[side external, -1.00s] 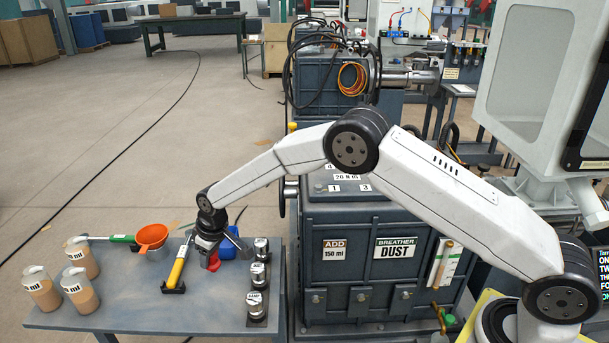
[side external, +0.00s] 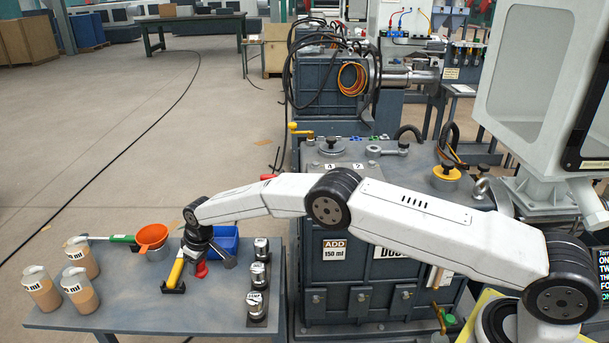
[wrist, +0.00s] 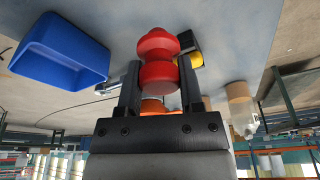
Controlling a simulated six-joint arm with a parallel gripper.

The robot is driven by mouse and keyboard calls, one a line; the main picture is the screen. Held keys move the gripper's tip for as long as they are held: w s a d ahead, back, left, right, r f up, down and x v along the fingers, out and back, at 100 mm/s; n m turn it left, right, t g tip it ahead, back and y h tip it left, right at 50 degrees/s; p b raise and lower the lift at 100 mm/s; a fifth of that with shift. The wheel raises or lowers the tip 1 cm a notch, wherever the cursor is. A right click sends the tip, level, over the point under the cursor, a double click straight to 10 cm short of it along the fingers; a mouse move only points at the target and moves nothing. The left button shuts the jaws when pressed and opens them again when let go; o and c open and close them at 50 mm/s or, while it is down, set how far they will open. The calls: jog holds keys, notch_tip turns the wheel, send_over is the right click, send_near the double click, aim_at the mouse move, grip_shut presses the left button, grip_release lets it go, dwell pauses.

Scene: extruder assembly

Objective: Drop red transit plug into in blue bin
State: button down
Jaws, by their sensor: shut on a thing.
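The red transit plug (wrist: 158,62) is a stacked, rounded red piece held between the two dark fingers of my gripper (wrist: 158,90) in the wrist view. In the side view the plug (side external: 201,270) shows as a small red patch below my gripper (side external: 206,260), low over the table; I cannot tell whether it touches the tabletop. The blue bin (wrist: 62,50) is open and empty in the part that shows, apart from the gripper at upper left in the wrist view. In the side view the bin (side external: 226,240) stands just behind and right of my gripper, partly hidden by it.
An orange funnel (side external: 151,236) and several labelled jugs (side external: 80,290) stand further left. Small metal-topped jars (side external: 258,275) line the table's right side, beside the grey machine (side external: 335,290). The front middle of the table is clear.

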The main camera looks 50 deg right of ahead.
aim_at(198, 271)
jog(key=shift+w+a+f, duration=0.1)
jog(key=shift+w+f, duration=0.15)
jog(key=shift+f, duration=0.1)
jog(key=shift+f, duration=0.15)
jog(key=shift+s+x, duration=0.15)
jog(key=shift+x, duration=0.55)
jog(key=shift+s+x, duration=0.15)
jog(key=shift+x, duration=0.55)
jog(key=shift+f, duration=0.25)
jog(key=shift+c, duration=1.2)
grip_release()
jog(key=shift+r, duration=0.25)
jog(key=shift+r, duration=0.65)
jog(key=v, duration=1)
jog(key=shift+s+d+r, duration=0.2)
jog(key=shift+d, duration=0.1)
